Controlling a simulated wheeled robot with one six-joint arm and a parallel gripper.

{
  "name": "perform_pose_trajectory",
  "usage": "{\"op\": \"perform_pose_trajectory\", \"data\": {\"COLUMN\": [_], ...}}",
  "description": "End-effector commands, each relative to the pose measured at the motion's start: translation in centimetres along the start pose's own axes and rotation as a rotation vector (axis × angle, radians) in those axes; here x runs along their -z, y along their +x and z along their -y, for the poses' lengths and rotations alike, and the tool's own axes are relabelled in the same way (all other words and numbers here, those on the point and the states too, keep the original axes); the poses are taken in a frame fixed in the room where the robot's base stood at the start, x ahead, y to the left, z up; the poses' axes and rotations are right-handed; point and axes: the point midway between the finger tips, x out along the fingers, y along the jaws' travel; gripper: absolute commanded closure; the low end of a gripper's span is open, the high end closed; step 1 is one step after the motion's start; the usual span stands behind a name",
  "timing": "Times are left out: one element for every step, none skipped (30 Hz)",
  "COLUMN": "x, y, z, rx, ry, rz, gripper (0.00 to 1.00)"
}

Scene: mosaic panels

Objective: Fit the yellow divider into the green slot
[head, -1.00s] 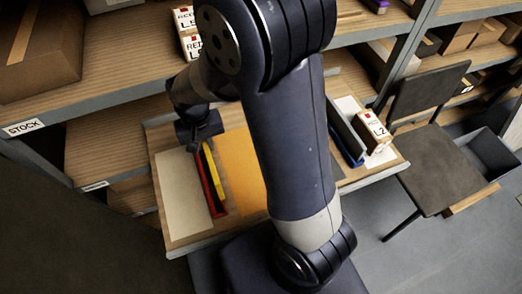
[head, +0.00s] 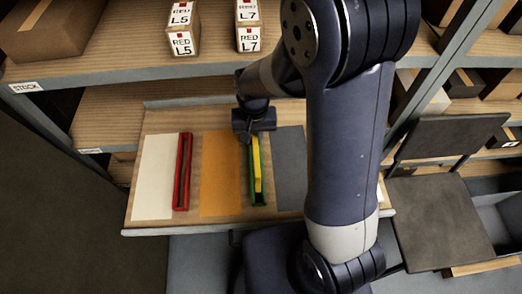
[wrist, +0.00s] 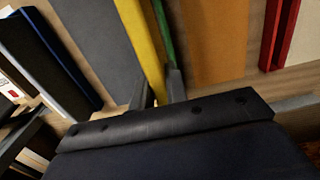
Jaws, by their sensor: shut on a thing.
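My gripper (head: 254,134) is shut on the yellow divider (head: 256,165) near its far end. The divider is lengthwise over the green slot (head: 259,197), and green shows along its edges and near end. In the wrist view my fingers (wrist: 160,90) pinch the yellow divider (wrist: 142,38), with a strip of the green slot (wrist: 165,35) just to its right. I cannot tell whether the divider is above the slot or down inside it.
The red slot (head: 182,172) lies to the left, between a white panel (head: 153,178) and an orange panel (head: 221,175). A grey panel (head: 290,168) lies right of the green slot. Boxes (head: 184,28) stand on the shelf behind. A chair (head: 435,205) is at the right.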

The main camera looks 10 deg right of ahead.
Motion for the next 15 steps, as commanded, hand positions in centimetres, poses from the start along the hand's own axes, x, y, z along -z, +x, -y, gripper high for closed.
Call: {"op": "perform_pose_trajectory", "data": {"x": [-0.1, -0.1, 0.0, 0.0, 0.0, 0.0, -0.1, -0.1, -0.1, -0.1, -0.1, -0.1, -0.1, -0.1, -0.1], "y": [0.7, 1.0, 1.2, 1.4, 1.6, 1.9, 2.3, 2.6, 3.2, 3.7, 4.1, 4.6, 4.9, 5.2, 5.4], "z": [0.0, 0.0, 0.0, 0.0, 0.0, 0.0, 0.0, 0.0, -0.1, -0.1, 0.0, 0.0, 0.0, 0.0, 0.0], "rx": [-0.001, -0.001, -0.001, 0.000, 0.000, 0.000, -0.001, -0.001, -0.001, -0.002, -0.001, -0.002, -0.001, -0.001, -0.001], "ry": [0.000, 0.000, 0.000, 0.000, 0.000, 0.000, 0.000, 0.000, 0.000, 0.000, 0.000, 0.000, 0.000, 0.000, 0.000], "rz": [0.003, 0.002, 0.001, 0.001, 0.000, 0.001, 0.002, 0.003, 0.004, 0.005, 0.003, 0.004, 0.003, 0.002, 0.002], "gripper": [1.00, 1.00, 1.00, 1.00, 1.00, 1.00, 1.00, 1.00, 1.00, 1.00, 1.00, 1.00, 1.00, 1.00, 1.00]}}
